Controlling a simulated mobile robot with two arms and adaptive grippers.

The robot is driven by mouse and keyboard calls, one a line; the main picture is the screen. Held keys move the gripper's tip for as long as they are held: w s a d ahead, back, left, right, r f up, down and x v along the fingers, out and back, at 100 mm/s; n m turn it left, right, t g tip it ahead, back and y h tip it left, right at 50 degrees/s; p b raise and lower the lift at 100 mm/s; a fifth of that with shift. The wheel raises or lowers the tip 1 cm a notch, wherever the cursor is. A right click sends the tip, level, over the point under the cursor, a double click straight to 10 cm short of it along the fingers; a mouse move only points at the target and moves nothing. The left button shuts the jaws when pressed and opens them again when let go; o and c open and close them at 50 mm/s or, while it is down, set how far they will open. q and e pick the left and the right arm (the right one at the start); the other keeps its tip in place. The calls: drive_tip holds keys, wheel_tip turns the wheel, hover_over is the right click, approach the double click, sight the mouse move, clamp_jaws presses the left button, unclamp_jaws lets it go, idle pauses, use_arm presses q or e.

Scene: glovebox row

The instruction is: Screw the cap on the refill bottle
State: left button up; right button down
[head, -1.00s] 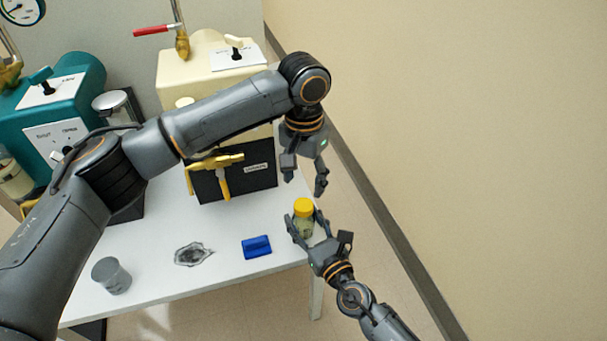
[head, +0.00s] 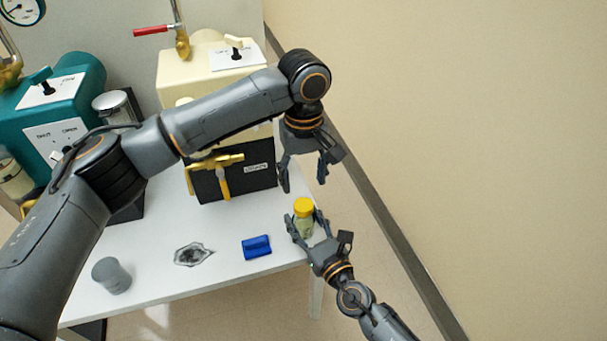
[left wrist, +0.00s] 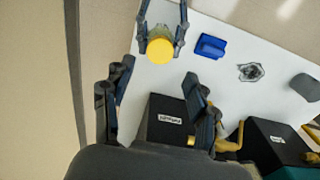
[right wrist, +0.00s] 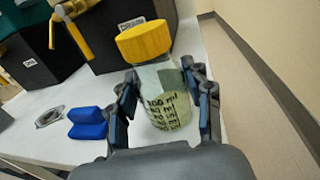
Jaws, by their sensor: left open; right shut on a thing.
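The refill bottle (right wrist: 165,98) is clear with black volume marks and pale contents. Its yellow cap (right wrist: 145,40) sits on its mouth and looks slightly tilted in the right wrist view; I cannot tell how tight it is. My right gripper (head: 304,224) is shut on the bottle's body near the table's right edge. The cap also shows from above in the left wrist view (left wrist: 160,50). My left gripper (head: 303,187) is open and empty, pointing down above and behind the cap, apart from it. It also shows in the left wrist view (left wrist: 150,95).
A blue block (head: 256,246), a dark-and-silver flat patch (head: 192,254) and a grey cup (head: 111,275) are on the white table (head: 215,278). A black box with a yellow handle (head: 255,170) stands behind. The wall is at the right.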

sight(303, 204)
use_arm(q)
drive_tip(key=shift+f, duration=3.95)
drive_tip(key=c, duration=1.2)
drive_tip(key=m, duration=0.6)
drive_tip(key=shift+m, duration=0.4)
drive_tip(key=m, duration=0.6)
drive_tip(key=shift+m, duration=0.3)
drive_tip(key=m, duration=0.6)
drive_tip(key=shift+m, duration=0.3)
drive_tip(key=m, duration=0.5)
drive_tip(key=shift+m, duration=0.4)
drive_tip(key=o, duration=1.4)
